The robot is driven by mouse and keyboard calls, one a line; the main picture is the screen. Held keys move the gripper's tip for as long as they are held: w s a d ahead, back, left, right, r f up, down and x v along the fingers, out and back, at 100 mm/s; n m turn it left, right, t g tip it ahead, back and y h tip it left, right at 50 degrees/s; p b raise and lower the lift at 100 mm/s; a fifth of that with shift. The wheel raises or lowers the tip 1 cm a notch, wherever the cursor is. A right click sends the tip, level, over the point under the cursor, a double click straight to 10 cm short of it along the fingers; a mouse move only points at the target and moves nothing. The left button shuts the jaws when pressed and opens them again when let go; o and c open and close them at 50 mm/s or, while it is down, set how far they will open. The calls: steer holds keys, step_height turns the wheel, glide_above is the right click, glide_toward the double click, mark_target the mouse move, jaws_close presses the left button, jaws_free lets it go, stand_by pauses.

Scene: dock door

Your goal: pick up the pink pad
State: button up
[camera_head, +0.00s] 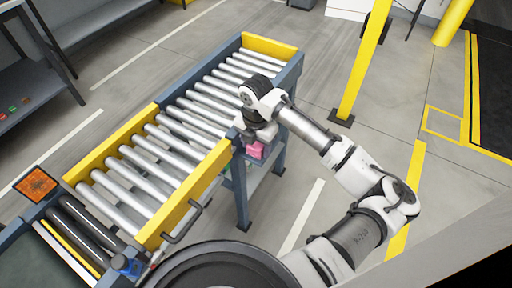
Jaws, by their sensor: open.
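A small pink pad (256,150) shows just below the end of my arm, at the near right side of the roller conveyor. My gripper (253,138) is above it, at the conveyor's side frame. The wrist hides the fingers and part of the pad, so I cannot tell whether the fingers touch it. What the pad rests on is also unclear; the conveyor's lower shelf (262,172) shows beneath.
The roller conveyor (150,152) has yellow end plates, blue-grey legs and a dark handle (186,222). A yellow post (362,65) stands behind my arm. An orange panel (36,184) is at left. The floor right of the conveyor is mostly clear.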

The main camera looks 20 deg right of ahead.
mark_target(256, 145)
steer(key=c, duration=0.7)
steer(key=shift+r, duration=0.1)
steer(key=shift+c, duration=0.2)
step_height(256, 145, up, 20)
steer(key=b, duration=0.1)
